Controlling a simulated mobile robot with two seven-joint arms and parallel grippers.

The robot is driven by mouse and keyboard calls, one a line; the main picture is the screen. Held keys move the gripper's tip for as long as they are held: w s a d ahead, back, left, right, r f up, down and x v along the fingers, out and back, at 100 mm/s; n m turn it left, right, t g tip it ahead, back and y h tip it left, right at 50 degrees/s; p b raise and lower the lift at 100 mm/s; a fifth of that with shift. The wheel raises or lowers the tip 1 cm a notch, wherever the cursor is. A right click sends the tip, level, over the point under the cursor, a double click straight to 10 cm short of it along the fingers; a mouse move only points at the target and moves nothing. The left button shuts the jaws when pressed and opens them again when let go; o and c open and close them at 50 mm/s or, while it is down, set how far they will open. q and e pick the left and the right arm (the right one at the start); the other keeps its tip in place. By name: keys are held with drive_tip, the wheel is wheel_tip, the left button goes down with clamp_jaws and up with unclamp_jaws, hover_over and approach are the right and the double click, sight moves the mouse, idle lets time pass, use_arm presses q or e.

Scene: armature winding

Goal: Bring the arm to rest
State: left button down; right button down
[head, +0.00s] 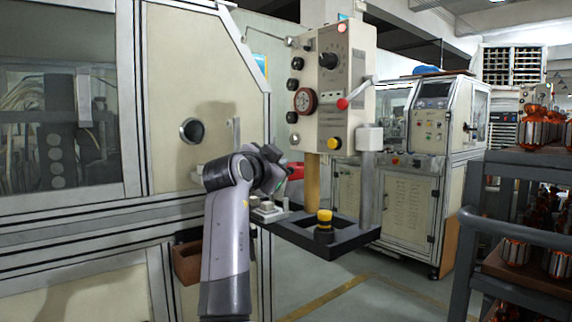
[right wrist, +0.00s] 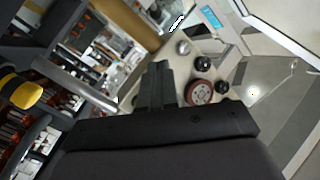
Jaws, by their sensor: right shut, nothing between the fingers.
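My right arm rises from the bottom of the head view, bends at the elbow and ends near the beige control box. My right gripper (head: 278,166) is small and dark there, in front of the machine's beige side and below the control box (head: 325,85). In the right wrist view its two black fingers (right wrist: 158,85) are together with nothing between them. They point towards the box's face with its black knobs and round red-rimmed dial (right wrist: 200,92). I cannot tell the exact gap to the box. My left gripper is not in view.
A black bracket (head: 345,243) with a yellow-topped button (head: 324,216) juts out below the box. A dark rack (head: 515,168) with copper-wound armatures stands right. Floor between is open.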

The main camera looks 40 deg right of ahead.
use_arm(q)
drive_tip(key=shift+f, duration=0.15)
use_arm(e)
drive_tip(key=shift+v, duration=1.35)
